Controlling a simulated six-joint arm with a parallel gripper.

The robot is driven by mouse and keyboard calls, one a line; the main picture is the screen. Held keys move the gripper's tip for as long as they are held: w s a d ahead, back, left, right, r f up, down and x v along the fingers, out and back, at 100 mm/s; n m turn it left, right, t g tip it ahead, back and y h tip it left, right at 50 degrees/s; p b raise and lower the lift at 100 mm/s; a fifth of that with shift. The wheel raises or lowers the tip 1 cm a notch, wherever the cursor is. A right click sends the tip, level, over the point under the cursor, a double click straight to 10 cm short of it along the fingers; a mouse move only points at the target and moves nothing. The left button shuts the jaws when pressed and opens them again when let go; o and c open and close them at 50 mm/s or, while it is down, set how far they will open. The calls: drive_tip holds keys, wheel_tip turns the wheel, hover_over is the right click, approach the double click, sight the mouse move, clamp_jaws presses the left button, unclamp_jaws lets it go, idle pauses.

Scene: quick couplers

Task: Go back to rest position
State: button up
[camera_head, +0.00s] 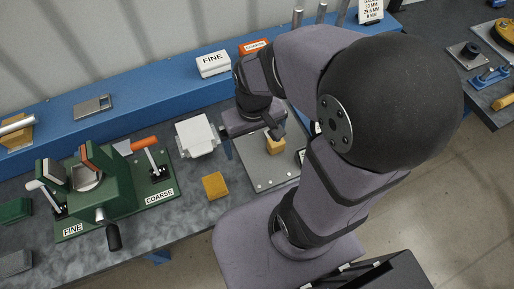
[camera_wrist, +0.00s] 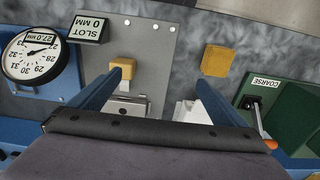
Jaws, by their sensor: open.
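My gripper (camera_head: 250,142) hangs over the bench between the grey metal plate (camera_head: 262,172) and the white fixture (camera_head: 196,135). Its two blue fingers are spread apart with nothing between them in the wrist view (camera_wrist: 158,82). One yellow block (camera_head: 275,144) is at the grey plate, partly hidden by my gripper; it also shows beside the left finger in the wrist view (camera_wrist: 124,63). A second yellow block (camera_head: 214,186) lies on the bench left of the plate and shows in the wrist view (camera_wrist: 217,60).
A green fixture (camera_head: 165,183) with FINE and COARSE labels and upright levers stands at left. A blue ledge (camera_head: 140,92) runs behind, with FINE (camera_head: 212,63) and COARSE signs. A round dial gauge (camera_wrist: 35,53) sits by the plate. Bare bench lies around the second block.

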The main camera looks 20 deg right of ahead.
drive_tip(key=shift+s+f, duration=0.2)
drive_tip(key=shift+s, duration=0.4)
drive_tip(key=shift+s+f, duration=0.2)
drive_tip(key=shift+s, duration=0.35)
idle(0.4)
